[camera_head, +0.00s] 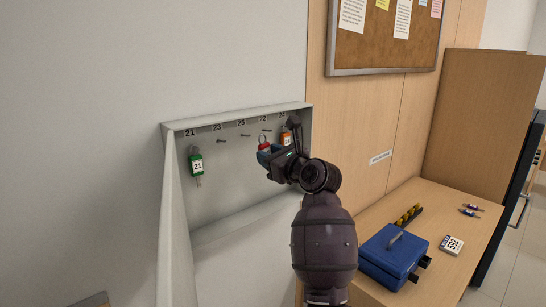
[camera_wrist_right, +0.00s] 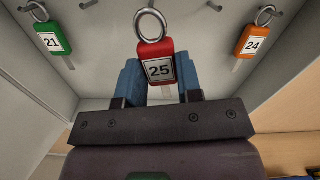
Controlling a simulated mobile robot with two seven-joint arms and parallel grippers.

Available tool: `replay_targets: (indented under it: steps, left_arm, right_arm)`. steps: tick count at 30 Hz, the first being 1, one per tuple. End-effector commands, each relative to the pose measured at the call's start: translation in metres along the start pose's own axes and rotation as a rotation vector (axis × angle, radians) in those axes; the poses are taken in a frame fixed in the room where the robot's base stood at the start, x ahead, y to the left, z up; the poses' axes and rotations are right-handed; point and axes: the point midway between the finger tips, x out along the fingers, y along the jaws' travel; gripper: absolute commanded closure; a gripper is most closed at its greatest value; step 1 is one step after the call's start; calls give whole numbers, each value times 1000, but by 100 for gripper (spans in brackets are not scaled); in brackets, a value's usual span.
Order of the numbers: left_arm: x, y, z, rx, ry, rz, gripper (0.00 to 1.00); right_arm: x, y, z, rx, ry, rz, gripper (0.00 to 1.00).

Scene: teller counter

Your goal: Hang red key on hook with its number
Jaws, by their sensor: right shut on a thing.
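The red key (camera_head: 264,146), tagged 25 with a metal ring on top, is held upright in my right gripper (camera_head: 271,155). In the right wrist view the red key (camera_wrist_right: 157,66) sits between the blue fingers of the right gripper (camera_wrist_right: 160,80), ring upward. The key box (camera_head: 174,127) is open on the wall, with hooks labelled 21, 23, 25, 22 and 24. The hook under 25 (camera_head: 245,135) is bare. The red key is in front of the box's back, right of the 25 hook in the head view, near 22. My left gripper is not in view.
A green key (camera_head: 196,163) hangs on hook 21 and an orange key (camera_head: 286,138) on hook 24.

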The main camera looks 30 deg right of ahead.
Motion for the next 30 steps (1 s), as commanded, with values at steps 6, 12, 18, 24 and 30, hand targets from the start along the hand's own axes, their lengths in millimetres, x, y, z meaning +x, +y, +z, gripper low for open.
replay_targets:
  steps: [6, 12, 18, 24, 30]
  left_arm:
    - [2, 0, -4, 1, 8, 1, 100]
    - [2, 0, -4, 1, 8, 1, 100]
    - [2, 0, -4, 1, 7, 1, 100]
    - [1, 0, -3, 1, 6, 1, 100]
    - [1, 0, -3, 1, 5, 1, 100]
  right_arm:
    - [11, 0, -1, 0, 0, 0, 90]
    - [20, 0, -2, -1, 0, 0, 90]
    - [30, 0, -3, -1, 1, 0, 90]
    - [40, 0, -4, -1, 1, -1, 90]
    - [49, 1, -4, -1, 0, 0, 90]
